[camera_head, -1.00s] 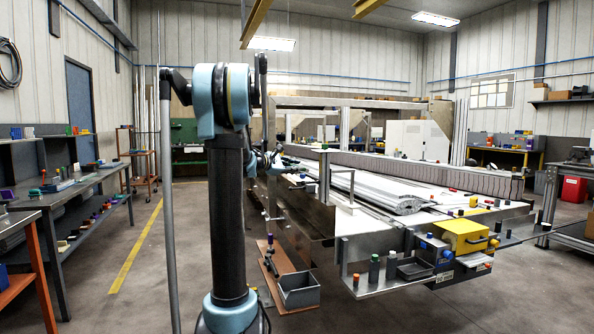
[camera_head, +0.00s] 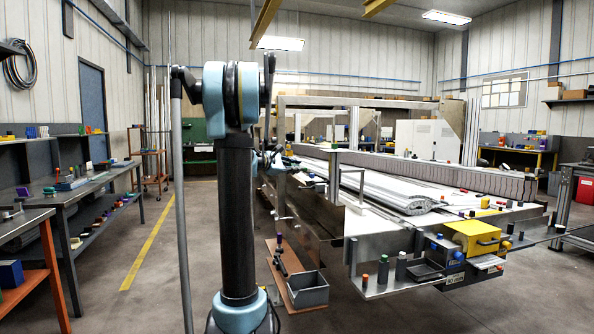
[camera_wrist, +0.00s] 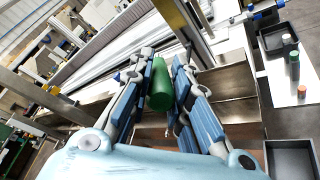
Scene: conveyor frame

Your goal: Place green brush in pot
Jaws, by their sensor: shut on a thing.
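A green cylindrical thing (camera_wrist: 159,88), which I take for the green brush, is between the blue finger pads of my gripper in the wrist view. My gripper (camera_wrist: 167,72) is shut on it, high over the conveyor's metal frame. In the head view my gripper (camera_head: 276,161) is small, beyond my arm column, and what it holds cannot be made out there. I cannot tell for sure which thing is the pot. A grey open bin (camera_head: 307,291) sits low on a brown board, and it also shows in the wrist view (camera_wrist: 291,162).
A cluttered bench (camera_head: 85,183) stands at left. Floor between bench and my arm is clear.

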